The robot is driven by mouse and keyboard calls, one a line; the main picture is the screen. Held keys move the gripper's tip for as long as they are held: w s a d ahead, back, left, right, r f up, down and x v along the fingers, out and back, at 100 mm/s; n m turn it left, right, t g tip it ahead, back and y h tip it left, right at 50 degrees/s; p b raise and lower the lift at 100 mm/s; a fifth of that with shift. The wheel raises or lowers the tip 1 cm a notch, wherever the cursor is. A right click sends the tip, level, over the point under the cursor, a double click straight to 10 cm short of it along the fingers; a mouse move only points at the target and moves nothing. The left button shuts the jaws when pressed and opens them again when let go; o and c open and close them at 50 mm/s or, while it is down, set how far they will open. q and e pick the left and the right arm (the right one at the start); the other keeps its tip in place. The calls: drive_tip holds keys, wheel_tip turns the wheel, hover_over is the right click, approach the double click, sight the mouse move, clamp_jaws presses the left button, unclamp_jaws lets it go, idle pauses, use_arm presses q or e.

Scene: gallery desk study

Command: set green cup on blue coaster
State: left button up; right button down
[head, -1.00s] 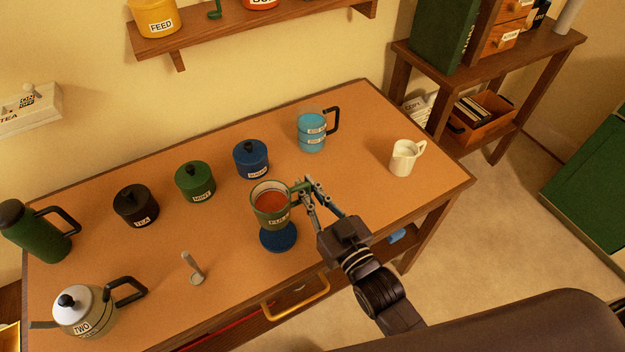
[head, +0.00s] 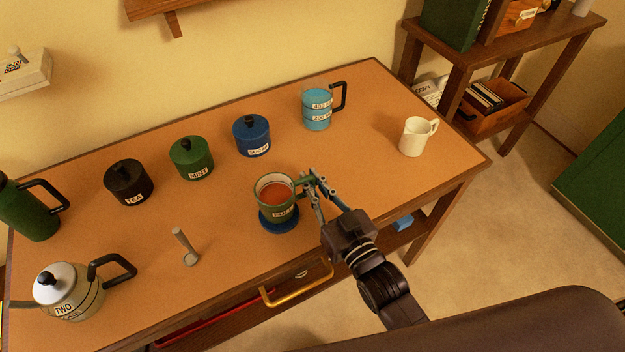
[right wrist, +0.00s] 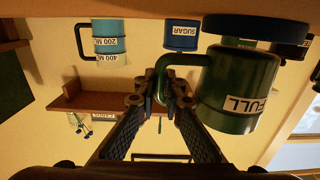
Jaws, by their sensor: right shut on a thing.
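The green cup (head: 274,204), labelled FULL and holding a reddish-brown liquid, is upright over the blue coaster (head: 279,226) near the desk's front edge. The coaster's rim shows around the cup's base. My right gripper (head: 314,184) is shut on the cup's handle from the right. In the right wrist view, which is upside down, the cup (right wrist: 238,82) and the coaster (right wrist: 252,28) appear very close together; I cannot tell whether they touch. My left gripper is not in view.
Behind the cup stand a blue canister (head: 251,136), a green one (head: 191,158) and a black one (head: 128,183). A blue measuring cup (head: 317,110) and a white jug (head: 415,137) are to the right. A kettle (head: 70,292) and a small scoop (head: 186,247) are left.

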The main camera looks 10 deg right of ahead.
drive_tip(key=shift+f+b, duration=0.35)
drive_tip(key=shift+f, duration=0.2)
drive_tip(key=c, duration=2)
unclamp_jaws()
drive_tip(key=shift+o, duration=0.2)
drive_tip(key=shift+f, duration=0.1)
drive_tip(key=shift+p+v, duration=1.25)
drive_tip(key=shift+v, duration=2.75)
